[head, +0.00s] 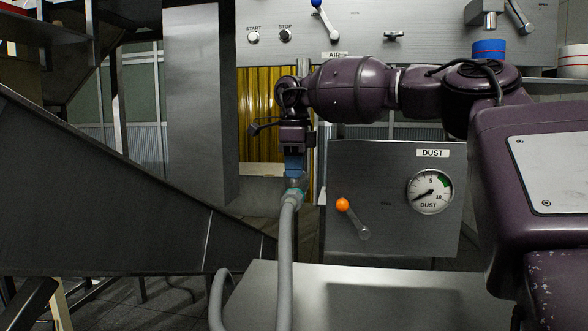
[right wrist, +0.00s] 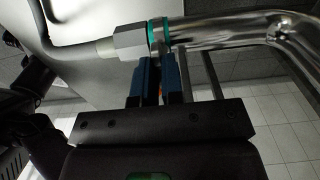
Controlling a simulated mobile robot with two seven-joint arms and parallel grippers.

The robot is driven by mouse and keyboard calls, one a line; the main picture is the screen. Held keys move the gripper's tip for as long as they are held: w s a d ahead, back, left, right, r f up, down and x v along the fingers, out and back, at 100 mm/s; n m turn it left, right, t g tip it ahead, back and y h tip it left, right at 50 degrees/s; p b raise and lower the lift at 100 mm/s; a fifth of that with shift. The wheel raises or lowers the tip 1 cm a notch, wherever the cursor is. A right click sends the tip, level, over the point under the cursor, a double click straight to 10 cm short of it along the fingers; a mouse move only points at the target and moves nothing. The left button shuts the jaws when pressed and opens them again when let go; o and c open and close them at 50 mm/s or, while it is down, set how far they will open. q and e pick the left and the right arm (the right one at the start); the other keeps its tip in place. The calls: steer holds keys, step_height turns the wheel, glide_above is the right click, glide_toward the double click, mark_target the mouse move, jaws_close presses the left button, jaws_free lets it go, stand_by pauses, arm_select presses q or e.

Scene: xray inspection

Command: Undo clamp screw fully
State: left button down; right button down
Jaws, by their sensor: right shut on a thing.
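A teal clamp ring (right wrist: 158,38) sits on the joint between a hex fitting (right wrist: 130,42) on the grey hose and a bent chrome pipe (right wrist: 225,30). In the head view the teal clamp (head: 297,191) shows at the top of the grey hose (head: 286,255). My right gripper (right wrist: 160,65) reaches the ring with its blue fingers, just under it in the wrist view. It is shut on the clamp screw, which is mostly hidden between the fingertips. In the head view this gripper (head: 295,176) points down at the clamp. My left gripper is not in view.
A grey DUST panel (head: 390,235) with an orange-knobbed lever (head: 343,205) and a gauge (head: 430,191) stands right of the hose. A metal table top (head: 400,300) lies in front. A dark sloping chute (head: 100,200) fills the left. The AIR panel (head: 440,45) is above.

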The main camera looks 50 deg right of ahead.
stand_by(0.4)
steer(key=c, duration=1.2)
jaws_free()
steer(key=shift+c, duration=0.2)
steer(key=shift+r, duration=0.1)
step_height(320, 180, up, 11)
steer(key=shift+f, duration=0.2)
